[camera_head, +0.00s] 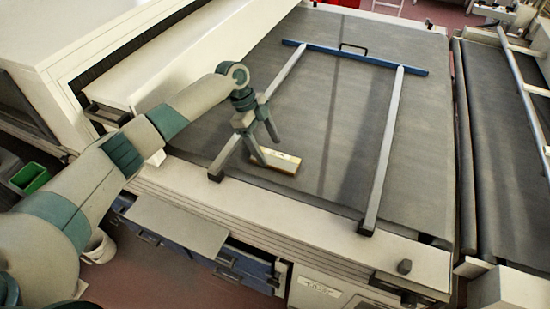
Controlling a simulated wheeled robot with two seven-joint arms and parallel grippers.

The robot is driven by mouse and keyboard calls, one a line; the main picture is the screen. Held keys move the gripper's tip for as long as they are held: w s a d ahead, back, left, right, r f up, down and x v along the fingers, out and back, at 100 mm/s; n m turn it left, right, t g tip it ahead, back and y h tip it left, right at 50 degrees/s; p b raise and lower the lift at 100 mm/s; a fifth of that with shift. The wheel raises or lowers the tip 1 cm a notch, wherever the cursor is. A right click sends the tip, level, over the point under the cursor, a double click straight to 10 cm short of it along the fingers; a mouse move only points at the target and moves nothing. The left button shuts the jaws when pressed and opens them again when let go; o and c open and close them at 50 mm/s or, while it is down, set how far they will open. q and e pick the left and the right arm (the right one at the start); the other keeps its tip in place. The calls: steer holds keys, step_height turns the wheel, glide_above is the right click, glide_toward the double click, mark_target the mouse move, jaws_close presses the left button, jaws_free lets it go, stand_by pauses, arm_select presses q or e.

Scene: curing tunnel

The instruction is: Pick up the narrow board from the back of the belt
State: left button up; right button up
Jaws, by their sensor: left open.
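A small narrow board (284,162) with a pale top and a tan edge lies flat on the dark belt (330,125). It is near the belt's edge closest to me, between two grey bars. My left gripper (267,151) is above the belt at the board's left end, fingers pointing down and spread apart. One fingertip overlaps the board's left end in the picture; I cannot tell whether it touches. My right gripper is not in view.
Two grey bars, left (226,155) and right (383,150), run along the belt to a blue crossbar (354,56) with a black handle. A pale tunnel housing (190,55) stands left. A second belt (505,140) is right. The belt between the bars is otherwise clear.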

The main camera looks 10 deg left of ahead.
mark_target(274, 159)
arm_select(q)
steer(key=p+x, duration=0.1)
steer(key=x, duration=0.1)
steer(key=shift+d+f, duration=0.25)
steer(key=shift+f, duration=0.05)
steer(key=shift+d+f, duration=0.1)
steer(key=shift+f, duration=0.25)
steer(key=shift+c, duration=0.4)
steer(key=c, duration=1.1)
steer(key=shift+o, duration=0.2)
steer(key=shift+r, duration=0.15)
